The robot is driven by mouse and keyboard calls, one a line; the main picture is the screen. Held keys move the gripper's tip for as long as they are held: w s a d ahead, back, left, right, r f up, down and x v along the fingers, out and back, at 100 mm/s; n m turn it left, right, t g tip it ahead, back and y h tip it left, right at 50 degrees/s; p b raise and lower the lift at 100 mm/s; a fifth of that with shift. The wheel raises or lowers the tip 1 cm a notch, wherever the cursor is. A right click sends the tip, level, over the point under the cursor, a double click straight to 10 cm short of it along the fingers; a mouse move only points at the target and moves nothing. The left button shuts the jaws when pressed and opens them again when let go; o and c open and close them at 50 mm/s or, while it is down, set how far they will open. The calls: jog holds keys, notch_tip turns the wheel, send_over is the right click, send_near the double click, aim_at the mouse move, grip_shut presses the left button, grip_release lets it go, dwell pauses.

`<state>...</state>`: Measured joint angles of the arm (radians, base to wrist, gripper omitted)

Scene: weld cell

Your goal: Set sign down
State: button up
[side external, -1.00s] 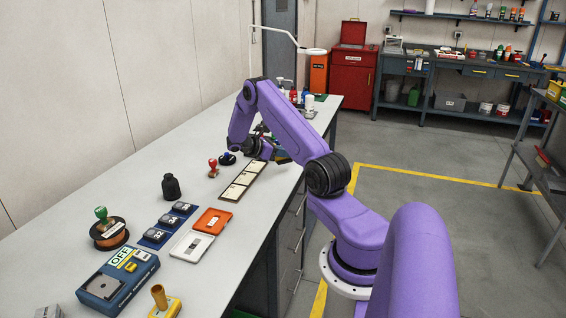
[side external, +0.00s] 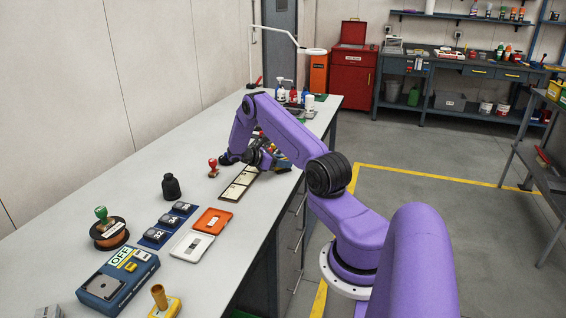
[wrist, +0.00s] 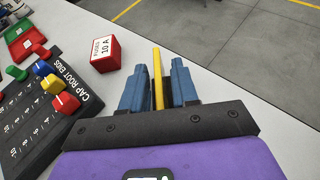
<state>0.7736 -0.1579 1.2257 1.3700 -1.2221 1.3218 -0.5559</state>
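The sign (wrist: 158,79) shows in the wrist view as a narrow yellow strip, nearly edge-on, between the two blue fingers of my gripper (wrist: 159,75). Narrow pale strips show on both sides of it, so I cannot tell whether the fingers press on it. Its face is hidden, and I cannot tell whether it touches the bench. In the side view my gripper is small and partly hidden by my arm, low over the far part of the bench (side external: 215,258).
A red fuse box (wrist: 100,52) stands just left of the fingers in the wrist view. A black rack marked CAP ROOT ENDS (wrist: 40,112) with coloured knobs lies further left. The bench edge is to the right. A framed panel (side external: 238,184) and red-handled stamp (side external: 213,167) are nearby.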

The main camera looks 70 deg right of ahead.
dwell(0.3)
jog(key=shift+w+a+r, duration=0.1)
jog(key=shift+w+r, duration=0.05)
jog(key=shift+r, duration=0.05)
jog(key=v, duration=1.1)
jog(key=shift+w+a+r, duration=0.1)
jog(key=shift+a+r, duration=0.05)
jog(key=w+a+r+t+y, duration=0.1)
jog(key=w+a+r+t, duration=0.15)
jog(key=a, duration=0.55)
jog(key=w+a+r+n+t, duration=0.1)
jog(key=a+r+t, duration=0.15)
jog(key=a, duration=0.55)
jog(key=w+a+r+t+y, duration=0.1)
jog(key=a+r+t, duration=0.15)
jog(key=a, duration=0.55)
jog(key=s+a+r+n+t+y, duration=0.1)
jog(key=s+a+r, duration=0.1)
jog(key=s+a, duration=0.35)
jog(key=s+a+r+t+y, duration=0.1)
jog(key=s+a+y, duration=0.15)
jog(key=a, duration=0.65)
jog(key=s+a+y, duration=0.2)
jog(key=s+a, duration=0.1)
jog(key=s, duration=0.7)
jog(key=s+a+r+n+y, duration=0.1)
jog(key=s+a, duration=0.3)
jog(key=s, duration=0.7)
jog(key=shift+r+n+y, duration=0.3)
jog(key=shift+y, duration=0.45)
